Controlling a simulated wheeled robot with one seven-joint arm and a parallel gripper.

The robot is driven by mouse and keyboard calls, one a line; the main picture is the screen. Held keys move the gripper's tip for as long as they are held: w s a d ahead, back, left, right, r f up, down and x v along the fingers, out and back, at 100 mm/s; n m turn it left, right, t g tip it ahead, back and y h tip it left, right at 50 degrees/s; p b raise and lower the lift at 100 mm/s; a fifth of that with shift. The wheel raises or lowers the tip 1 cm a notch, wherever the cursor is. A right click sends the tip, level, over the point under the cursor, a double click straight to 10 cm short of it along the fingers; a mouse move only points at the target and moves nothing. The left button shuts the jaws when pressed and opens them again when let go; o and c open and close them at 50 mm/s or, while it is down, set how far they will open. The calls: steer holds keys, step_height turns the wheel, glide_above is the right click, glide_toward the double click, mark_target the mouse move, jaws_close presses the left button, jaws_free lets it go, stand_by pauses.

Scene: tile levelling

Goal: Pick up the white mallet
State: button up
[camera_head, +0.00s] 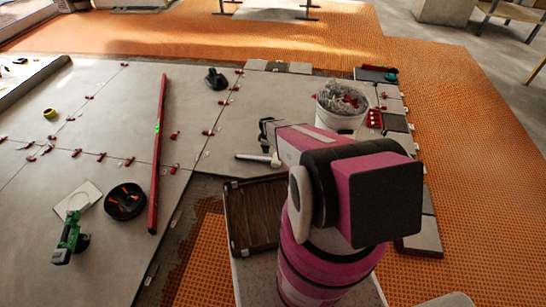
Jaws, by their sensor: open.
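The white mallet (258,158) lies on the grey tiles left of my arm, near the upper edge of the dark framed panel. Its pale handle points left and its head end is at the right, close to my arm. My gripper (265,133) is at the far end of my pink arm, just above the mallet in the picture. Its dark fingers show small and partly hidden behind the arm. It is open and looks empty. I cannot tell its height over the mallet.
A dark wood-like panel (252,215) lies left of my arm. A white bucket (341,120) with grey contents stands beyond it. A long red level (158,150), a black reel (125,201) and a green power tool (69,240) lie on the tiles. Small red clips dot the joints.

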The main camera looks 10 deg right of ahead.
mark_target(267, 158)
steer(key=shift+w+f, duration=0.2)
steer(key=shift+f, duration=0.3)
steer(key=shift+w+f, duration=0.2)
steer(key=shift+f, duration=0.3)
step_height(267, 158, down, 10)
steer(key=shift+s+f, duration=0.1)
steer(key=shift+s, duration=0.05)
jaws_close()
